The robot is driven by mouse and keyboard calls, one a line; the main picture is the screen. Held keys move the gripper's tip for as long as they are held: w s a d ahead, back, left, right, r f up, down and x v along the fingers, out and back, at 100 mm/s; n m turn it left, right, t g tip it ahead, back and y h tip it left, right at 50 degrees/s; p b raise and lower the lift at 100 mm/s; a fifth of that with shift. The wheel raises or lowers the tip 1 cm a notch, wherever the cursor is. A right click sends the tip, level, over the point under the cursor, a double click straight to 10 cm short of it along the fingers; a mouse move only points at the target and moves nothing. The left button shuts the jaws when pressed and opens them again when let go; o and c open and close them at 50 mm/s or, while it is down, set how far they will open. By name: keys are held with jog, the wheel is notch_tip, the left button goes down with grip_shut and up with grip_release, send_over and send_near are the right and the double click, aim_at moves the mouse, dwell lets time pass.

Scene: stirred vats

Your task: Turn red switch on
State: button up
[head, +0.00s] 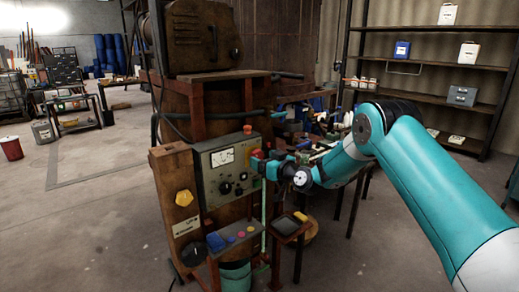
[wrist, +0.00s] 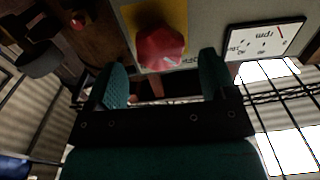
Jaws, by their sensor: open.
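The red switch (wrist: 160,48) is a faceted red knob on a yellow plate (wrist: 181,15), set in the grey control panel (wrist: 215,20). In the head view the red switch (head: 256,156) shows at the panel's right edge, partly behind my gripper (head: 262,165). In the wrist view my gripper (wrist: 165,85) is open, one finger to each side of the knob and just short of it. The fingers look apart from the knob, with nothing held. Whether the fingertips touch the panel I cannot tell.
The panel has an rpm gauge (head: 222,157) and black knobs (head: 226,188). A yellow knob (head: 184,198) sits lower left. A cluttered table is behind my arm.

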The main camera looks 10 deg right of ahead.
aim_at(256, 156)
jog(key=shift+p+x, duration=0.35)
jog(key=shift+x, duration=1.05)
jog(key=c, duration=0.9)
